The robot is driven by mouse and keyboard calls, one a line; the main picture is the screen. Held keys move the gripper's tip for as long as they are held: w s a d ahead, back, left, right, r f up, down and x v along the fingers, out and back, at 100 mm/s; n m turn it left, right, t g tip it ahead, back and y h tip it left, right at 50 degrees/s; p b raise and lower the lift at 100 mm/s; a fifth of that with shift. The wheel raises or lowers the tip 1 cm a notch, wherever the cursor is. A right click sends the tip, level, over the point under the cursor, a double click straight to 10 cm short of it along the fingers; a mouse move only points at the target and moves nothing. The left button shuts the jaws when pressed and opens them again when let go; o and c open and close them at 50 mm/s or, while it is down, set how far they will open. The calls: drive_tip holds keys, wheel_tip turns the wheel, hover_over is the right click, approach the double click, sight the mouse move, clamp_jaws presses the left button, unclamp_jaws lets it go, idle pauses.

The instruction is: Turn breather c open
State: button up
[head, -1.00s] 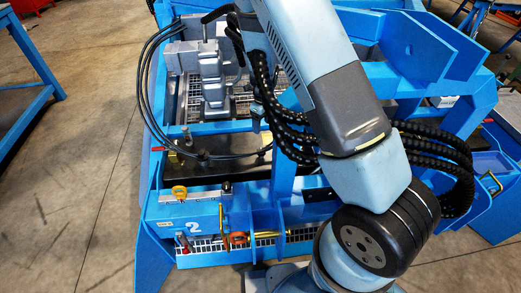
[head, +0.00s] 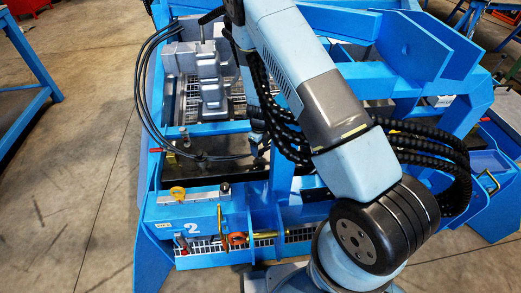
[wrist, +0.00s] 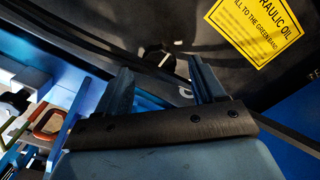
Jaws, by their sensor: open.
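In the wrist view my gripper (wrist: 163,82) is open, its two fingers apart with nothing held between them. The fingers point at a dark, glossy surface (wrist: 235,85) bearing a yellow hydraulic oil label (wrist: 255,28). A small dark form (wrist: 158,60) shows beyond and between the fingertips; I cannot tell whether it is breather c. A small pale round part (wrist: 185,92) lies near the right finger. No lettering for c is readable in either view. In the head view my arm covers most of the area around the gripper.
In the head view a blue frame (head: 180,212) marked 2 carries a yellow round part (head: 178,193) and an orange ring (head: 238,239). Black hoses (head: 142,95) loop at the left. A grey stepped block (head: 211,80) stands behind. An orange handle (wrist: 47,122) is left of my gripper.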

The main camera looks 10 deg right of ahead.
drive_tip(key=shift+f, duration=0.85)
drive_tip(key=c, duration=1)
drive_tip(key=shift+d, duration=0.15)
drive_tip(key=shift+c, duration=0.3)
